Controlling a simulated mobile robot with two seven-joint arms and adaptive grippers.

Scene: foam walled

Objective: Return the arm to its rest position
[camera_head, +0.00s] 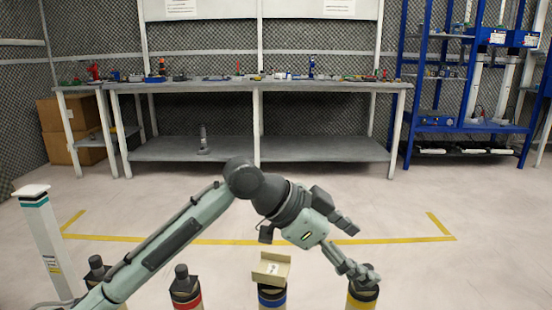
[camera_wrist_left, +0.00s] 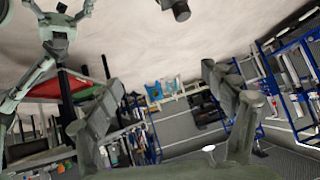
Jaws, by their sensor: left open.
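My left arm comes in from the lower left in the head view and bends at a dark elbow joint. Its gripper (camera_head: 358,250) points down and right, with its two fingers spread apart and nothing between them. The lower finger appears in front of the top of the post with a yellow band (camera_head: 362,300); I cannot tell whether they touch. In the left wrist view, the gripper (camera_wrist_left: 164,85) shows its two fingers wide apart, with only the distant room between them. My right gripper is not in the head view.
A red-banded post (camera_head: 185,290) and a blue-banded post (camera_head: 271,297) stand at the front; a beige open tray (camera_head: 270,268) sits on the blue one. A white post (camera_head: 45,240) stands at left. A long workbench (camera_head: 260,86) and blue shelving (camera_head: 468,128) are behind clear floor.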

